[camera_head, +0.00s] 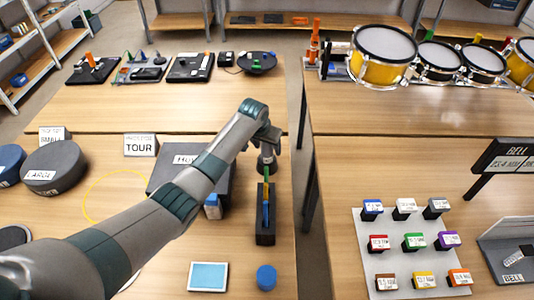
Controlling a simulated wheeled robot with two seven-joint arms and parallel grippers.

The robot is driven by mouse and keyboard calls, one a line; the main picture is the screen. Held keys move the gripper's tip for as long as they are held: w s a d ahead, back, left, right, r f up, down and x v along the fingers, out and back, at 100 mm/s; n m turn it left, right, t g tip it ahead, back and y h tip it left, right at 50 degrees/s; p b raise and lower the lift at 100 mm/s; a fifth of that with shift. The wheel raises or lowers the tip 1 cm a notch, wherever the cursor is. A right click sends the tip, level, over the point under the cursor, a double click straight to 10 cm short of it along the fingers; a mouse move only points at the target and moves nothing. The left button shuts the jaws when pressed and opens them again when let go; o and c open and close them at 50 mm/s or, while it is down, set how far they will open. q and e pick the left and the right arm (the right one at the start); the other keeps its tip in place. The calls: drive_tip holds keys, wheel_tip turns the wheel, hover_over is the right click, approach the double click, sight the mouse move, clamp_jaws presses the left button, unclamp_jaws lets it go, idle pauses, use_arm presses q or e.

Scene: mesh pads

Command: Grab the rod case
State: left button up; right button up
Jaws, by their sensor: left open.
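A narrow dark case (265,238) stands on the left table near its right edge. It looks like the rod case. Slim yellow, green and blue pieces (266,207) show along its top. My left arm reaches in from the lower left. Its gripper (266,172) is open and points down at the far end of the narrow case. The fingertips are small here, and I cannot tell whether they touch the case or the coloured pieces. My right gripper is not in view.
A large dark box (165,165) is partly hidden behind my left arm. A small blue-and-white block (212,207), a blue cylinder (266,277) and a light-blue pad (208,276) lie nearby. A gap separates the left table from the right one, which holds drums (382,55) and labelled blocks.

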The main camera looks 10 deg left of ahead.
use_arm(q)
drive_tip(key=c, duration=1.2)
drive_tip(key=shift+o, duration=0.2)
drive_tip(key=shift+r, duration=0.1)
wheel_tip(320, 180, up, 10)
drive_tip(key=b, duration=0.3)
